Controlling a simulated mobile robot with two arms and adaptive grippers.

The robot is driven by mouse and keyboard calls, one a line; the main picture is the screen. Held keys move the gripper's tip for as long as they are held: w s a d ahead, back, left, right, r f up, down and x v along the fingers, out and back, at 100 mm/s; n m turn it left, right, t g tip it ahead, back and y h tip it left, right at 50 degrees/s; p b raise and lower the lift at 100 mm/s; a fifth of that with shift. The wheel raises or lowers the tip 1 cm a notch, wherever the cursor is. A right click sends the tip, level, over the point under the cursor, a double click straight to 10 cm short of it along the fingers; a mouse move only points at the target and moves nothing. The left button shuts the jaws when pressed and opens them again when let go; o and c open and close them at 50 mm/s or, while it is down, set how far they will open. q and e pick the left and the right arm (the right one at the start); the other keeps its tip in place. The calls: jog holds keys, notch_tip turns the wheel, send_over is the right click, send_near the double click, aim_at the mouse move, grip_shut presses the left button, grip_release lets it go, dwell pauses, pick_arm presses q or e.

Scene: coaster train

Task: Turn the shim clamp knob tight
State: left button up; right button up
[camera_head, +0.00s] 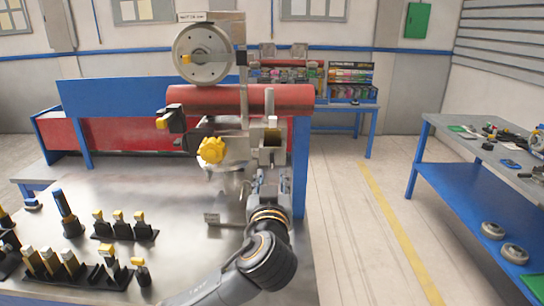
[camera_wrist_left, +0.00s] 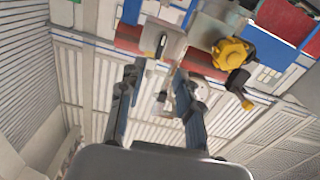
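The yellow lobed knob (camera_head: 212,150) sits on the front of a grey metal clamp fixture, under a red cylinder (camera_head: 290,98). The knob also shows at the upper right of the left wrist view (camera_wrist_left: 230,53). My left gripper (camera_head: 269,178) is to the right of the knob and slightly lower in the head view, apart from it. In the left wrist view its two dark fingers (camera_wrist_left: 159,72) stand apart with nothing held between them. My right gripper is in neither view.
Black holders with yellow-topped tools (camera_head: 122,230) stand on the metal table at the lower left. A small bracket (camera_head: 212,219) lies near my left arm. A large grey wheel (camera_head: 202,53) stands above the red cylinder. A blue workbench (camera_head: 470,180) is at the right, beyond open floor.

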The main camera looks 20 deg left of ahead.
aim_at(272, 160)
pick_arm(q)
jog(key=p+x, duration=0.2)
jog(key=x, duration=0.5)
jog(key=shift+w+a, duration=0.15)
jog(key=shift+w, duration=0.2)
jog(key=shift+w+a+p, duration=0.15)
jog(key=shift+w+p, duration=0.2)
jog(key=shift+w, duration=0.2)
jog(key=shift+c, duration=0.6)
grip_shut()
